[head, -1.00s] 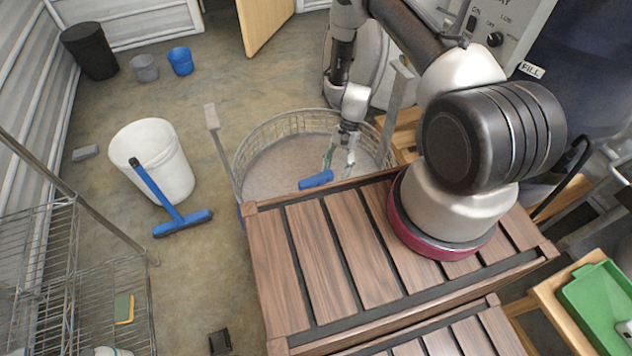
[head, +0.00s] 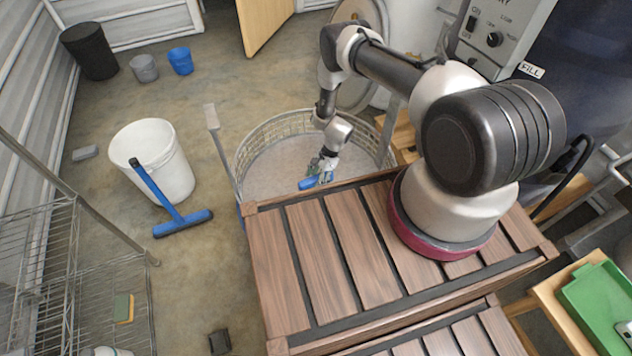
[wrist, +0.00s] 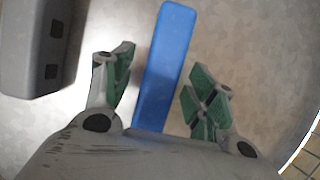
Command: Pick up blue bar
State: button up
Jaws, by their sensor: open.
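The blue bar (wrist: 165,65) lies lengthwise between the two green-padded fingers of my gripper (wrist: 160,93) in the wrist view, with a gap on each side. Its near end is hidden behind the gripper body. In the head view the blue bar (head: 317,181) shows just behind the wooden slatted top, over the pale contents of the round basket. My gripper (head: 322,167) is open above it and partly covers it. Whether the fingers have reached the bar's height is not clear.
The round wire-rimmed basket (head: 250,150) surrounds the bar. The slatted wooden top (head: 322,240) stands close in front of it. An upright grey post (head: 221,150) rises at the basket's left. A grey block (wrist: 30,45) lies left of the bar.

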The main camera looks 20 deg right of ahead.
jog(key=shift+a+f, duration=0.1)
jog(key=shift+f, duration=0.15)
jog(key=c, duration=1.2)
jog(key=shift+r, duration=0.1)
